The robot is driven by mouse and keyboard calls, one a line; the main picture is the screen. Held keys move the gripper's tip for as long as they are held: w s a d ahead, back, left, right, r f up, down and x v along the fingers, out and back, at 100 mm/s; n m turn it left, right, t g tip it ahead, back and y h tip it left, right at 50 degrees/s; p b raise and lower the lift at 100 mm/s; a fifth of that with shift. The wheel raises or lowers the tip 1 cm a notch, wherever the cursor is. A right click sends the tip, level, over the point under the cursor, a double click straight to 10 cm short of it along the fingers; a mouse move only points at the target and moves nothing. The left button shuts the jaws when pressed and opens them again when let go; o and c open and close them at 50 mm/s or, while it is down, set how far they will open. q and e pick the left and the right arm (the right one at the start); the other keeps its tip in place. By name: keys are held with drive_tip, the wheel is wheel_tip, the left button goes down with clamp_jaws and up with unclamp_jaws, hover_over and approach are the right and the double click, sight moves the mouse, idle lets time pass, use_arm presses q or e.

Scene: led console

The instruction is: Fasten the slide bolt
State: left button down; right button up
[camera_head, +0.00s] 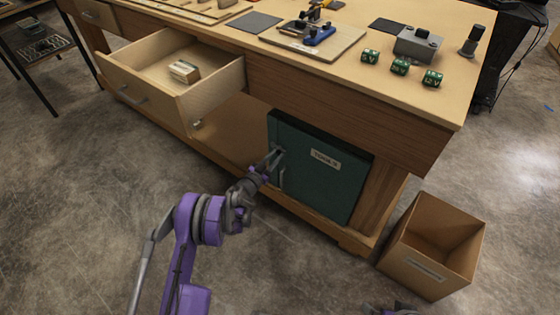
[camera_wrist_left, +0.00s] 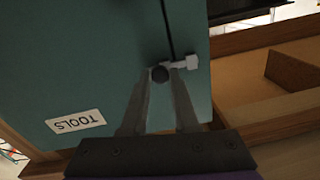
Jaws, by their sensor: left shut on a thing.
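The dark green cabinet door (camera_head: 322,183) with a "TOOLS" label is under the workbench and looks shut or nearly shut. It fills the left of the left wrist view (camera_wrist_left: 80,60), with the label upside down. My left gripper (camera_head: 274,156) is at the door's upper left edge. In the left wrist view its fingers (camera_wrist_left: 163,80) close on the round dark knob (camera_wrist_left: 160,73) of the slide bolt. A pale metal bolt fitting (camera_wrist_left: 190,62) lies just right of the knob. I cannot tell how far the bolt reaches into it. My right gripper (camera_head: 390,309) is barely in view at the bottom edge.
An open drawer (camera_head: 150,93) holding a small block juts out above and left of the door. An open cardboard box (camera_head: 425,277) stands on the floor at right. The bench top (camera_head: 450,95) carries green blocks and a grey device. Floor in front is clear.

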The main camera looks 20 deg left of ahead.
use_arm(q)
drive_tip(key=shift+w+a, duration=0.1)
drive_tip(key=shift+a, duration=0.1)
drive_tip(key=c, duration=0.7)
unclamp_jaws()
drive_tip(key=p+v, duration=0.1)
drive_tip(key=v, duration=1)
drive_tip(key=shift+w, duration=0.1)
